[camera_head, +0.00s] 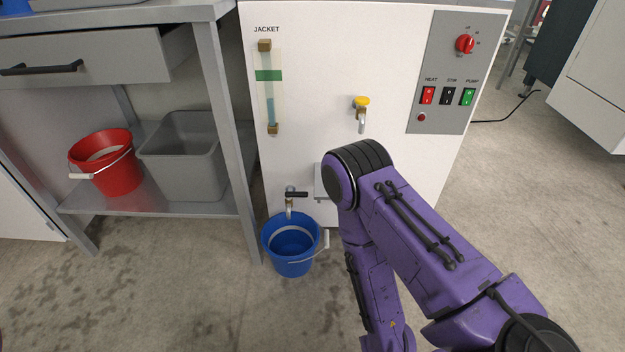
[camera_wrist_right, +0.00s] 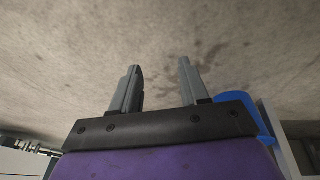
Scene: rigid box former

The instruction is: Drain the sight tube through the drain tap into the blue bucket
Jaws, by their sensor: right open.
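The sight tube (camera_head: 269,88) stands upright on the white machine's front under the word JACKET. Pale blue liquid shows in it, with a green band behind it. The drain tap (camera_head: 290,194) has a black lever and a spout pointing down, low on the machine. The blue bucket (camera_head: 291,250) stands on the floor under the spout, its handle hanging to the right. Part of the bucket also shows in the right wrist view (camera_wrist_right: 240,108). My right gripper (camera_wrist_right: 158,72) is open and empty, with bare floor between its fingers. In the head view it is hidden. My left gripper is out of view.
A yellow-topped tap (camera_head: 362,110) sits higher on the machine, left of the control panel (camera_head: 446,75). A red bucket (camera_head: 106,165) and a grey tub (camera_head: 184,160) stand on the bench's lower shelf (camera_head: 150,205). The bench leg is close to the blue bucket. Floor in front is clear.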

